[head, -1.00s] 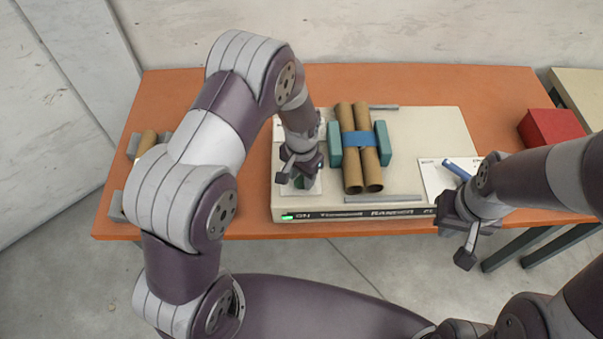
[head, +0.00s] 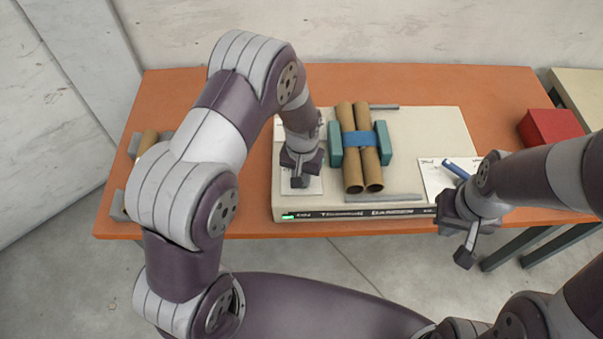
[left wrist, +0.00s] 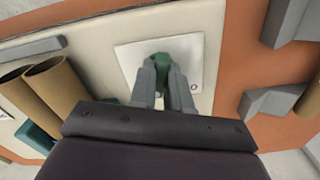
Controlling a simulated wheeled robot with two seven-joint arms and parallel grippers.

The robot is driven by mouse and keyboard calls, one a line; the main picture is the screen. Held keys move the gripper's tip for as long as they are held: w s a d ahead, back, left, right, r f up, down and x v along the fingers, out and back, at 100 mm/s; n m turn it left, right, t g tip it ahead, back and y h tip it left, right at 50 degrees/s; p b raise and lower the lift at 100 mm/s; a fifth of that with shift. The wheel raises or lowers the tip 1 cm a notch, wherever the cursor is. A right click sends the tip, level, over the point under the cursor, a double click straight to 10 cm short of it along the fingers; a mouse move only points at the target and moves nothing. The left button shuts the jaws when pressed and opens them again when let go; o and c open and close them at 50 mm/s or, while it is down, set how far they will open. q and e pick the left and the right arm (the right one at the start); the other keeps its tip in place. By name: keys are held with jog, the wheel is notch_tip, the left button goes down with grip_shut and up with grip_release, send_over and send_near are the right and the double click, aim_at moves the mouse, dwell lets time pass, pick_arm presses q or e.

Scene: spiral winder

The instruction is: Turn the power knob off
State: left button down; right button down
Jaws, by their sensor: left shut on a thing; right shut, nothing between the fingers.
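The green power knob (left wrist: 160,62) sits on a white label plate (left wrist: 205,50) in the left wrist view. My left gripper (left wrist: 161,85) is shut on the knob, with a finger on each side of it. In the head view my left gripper (head: 300,180) points down at the front left of the cream machine (head: 400,200), and it hides the knob there. A small green light (head: 288,217) glows on the machine's front face. My right gripper (head: 463,235) is shut and empty at the front right of the machine.
A blue pen-like cylinder (head: 456,170) lies on a white card at right. A red box (head: 550,127) sits on the orange table (head: 200,85) at right.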

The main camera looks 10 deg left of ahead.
pick_arm(q)
jog(key=n, duration=0.6)
jog(key=shift+w+d+r+n, duration=0.15)
jog(key=shift+w+n, duration=0.1)
jog(key=shift+n, duration=0.05)
jog(key=n, duration=0.5)
jog(key=shift+w+d+p, duration=0.1)
jog(key=shift+p, duration=0.3)
jog(key=shift+n, duration=0.3)
jog(key=c, duration=1.1)
grip_release()
notch_tip(320, 180, up, 13)
jog(key=shift+f+b, duration=0.2)
jog(key=shift+b, duration=0.6)
